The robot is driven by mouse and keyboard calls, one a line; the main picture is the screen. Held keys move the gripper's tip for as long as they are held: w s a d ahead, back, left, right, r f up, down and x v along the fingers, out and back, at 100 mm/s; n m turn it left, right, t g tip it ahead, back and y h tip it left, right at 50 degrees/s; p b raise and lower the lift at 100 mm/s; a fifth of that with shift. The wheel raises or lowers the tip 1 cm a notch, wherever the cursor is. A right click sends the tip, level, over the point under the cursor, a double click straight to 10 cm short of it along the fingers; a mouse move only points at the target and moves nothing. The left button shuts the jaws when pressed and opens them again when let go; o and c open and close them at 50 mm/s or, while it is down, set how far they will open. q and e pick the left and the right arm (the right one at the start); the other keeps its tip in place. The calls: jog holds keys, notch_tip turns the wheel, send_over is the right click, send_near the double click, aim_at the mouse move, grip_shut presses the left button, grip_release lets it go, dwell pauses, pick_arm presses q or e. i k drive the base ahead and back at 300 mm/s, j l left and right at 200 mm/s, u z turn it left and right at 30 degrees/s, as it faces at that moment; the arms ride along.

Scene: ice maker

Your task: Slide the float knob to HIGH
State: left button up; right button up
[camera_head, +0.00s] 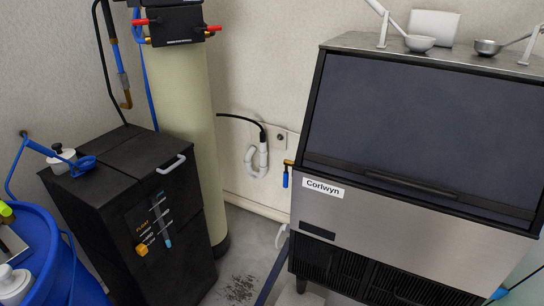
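A black cabinet (110,210) stands at the left with a control panel on its front. A yellow-orange knob (142,249) sits low on the panel, beneath this label. A light-blue piece (168,243) sits to its right, at the lower end of a narrow strip (159,217). Small white markings lie beside the strip, too small to read, so I cannot tell which one is HIGH. Neither of my grippers is in view.
A steel ice maker (400,226) marked Corlwyn stands at the right, with scoops on top. A tall cream tank (185,130) stands behind the cabinet. A blue barrel (50,262) is at the lower left. The cabinet has a grey handle (171,164) above the panel. Open floor (245,245) lies between the machines.

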aim_at(142, 249)
jog(key=u, duration=1.2)
